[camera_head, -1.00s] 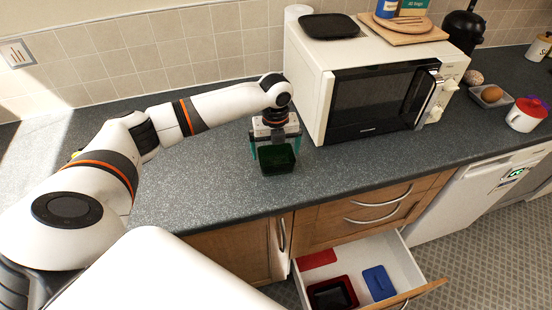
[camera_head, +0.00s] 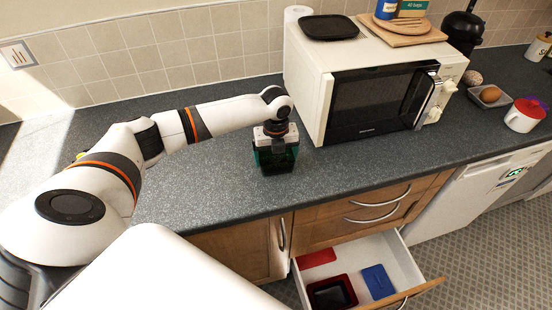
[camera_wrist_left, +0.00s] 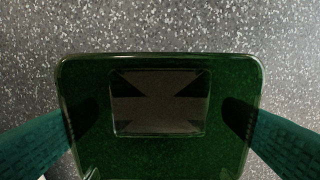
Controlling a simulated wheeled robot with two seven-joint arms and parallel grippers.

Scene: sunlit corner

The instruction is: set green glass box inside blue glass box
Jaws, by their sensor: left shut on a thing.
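The green glass box (camera_head: 277,167) is at the front of the counter, left of the microwave. It looks dark green, see-through and open at the top. My left gripper (camera_head: 275,154) points down over it, shut on it with a teal finger at each side. In the left wrist view the green glass box (camera_wrist_left: 160,151) fills the space between the fingers. It seems to rest on the counter. My right gripper is not in view.
The microwave (camera_head: 375,99) stands close on the right. The counter left of the microwave is otherwise clear.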

